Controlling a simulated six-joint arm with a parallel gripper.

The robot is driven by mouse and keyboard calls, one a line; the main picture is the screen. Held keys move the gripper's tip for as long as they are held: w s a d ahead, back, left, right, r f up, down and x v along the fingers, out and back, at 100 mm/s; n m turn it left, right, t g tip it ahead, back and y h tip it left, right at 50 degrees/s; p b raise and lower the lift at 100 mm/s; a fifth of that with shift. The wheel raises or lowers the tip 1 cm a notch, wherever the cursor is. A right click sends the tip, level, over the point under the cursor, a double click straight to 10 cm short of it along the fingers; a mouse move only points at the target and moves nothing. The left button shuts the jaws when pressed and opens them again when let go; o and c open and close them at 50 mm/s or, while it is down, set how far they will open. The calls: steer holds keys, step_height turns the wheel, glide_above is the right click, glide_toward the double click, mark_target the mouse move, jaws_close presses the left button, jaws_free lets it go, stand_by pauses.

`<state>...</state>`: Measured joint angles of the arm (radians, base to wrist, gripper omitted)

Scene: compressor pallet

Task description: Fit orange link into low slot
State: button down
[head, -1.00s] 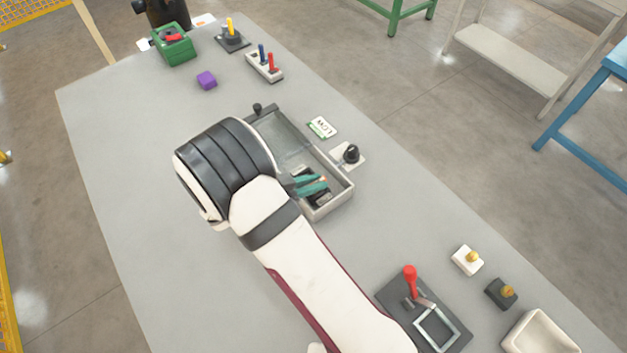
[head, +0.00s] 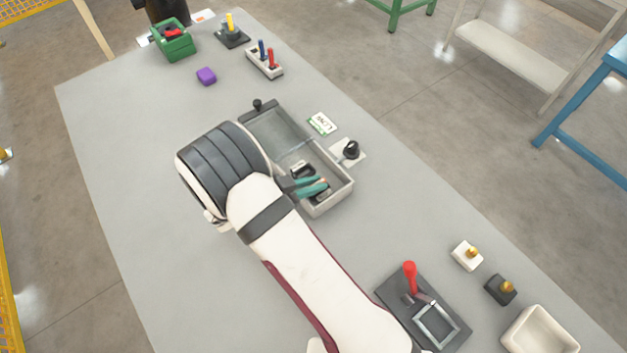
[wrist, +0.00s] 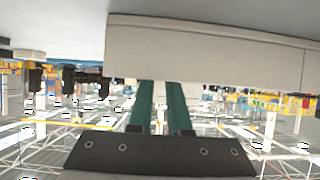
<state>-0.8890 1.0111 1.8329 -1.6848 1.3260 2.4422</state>
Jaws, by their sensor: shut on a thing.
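A grey box (head: 336,202) with its lid (head: 272,128) laid open stands mid-table, with dark fittings inside. My gripper (head: 322,185) reaches into the near right part of the box with its teal fingers. It is shut on the orange link (head: 323,180), of which only a tiny orange bit shows at the fingertips. In the wrist view the two teal fingers (wrist: 160,100) run up to the pale box wall (wrist: 205,50), which hides their tips and the link. I cannot tell whether the link sits in a slot.
A small card (head: 321,123) and a black knob (head: 351,149) on a white plate stand right of the box. A red-handled lever plate (head: 388,291) is at front right. The left table is clear.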

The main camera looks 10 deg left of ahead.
steer(key=shift+f, duration=0.15)
steer(key=c, duration=0.8)
jaws_free()
steer(key=v, duration=1.6)
steer(key=shift+f, duration=0.1)
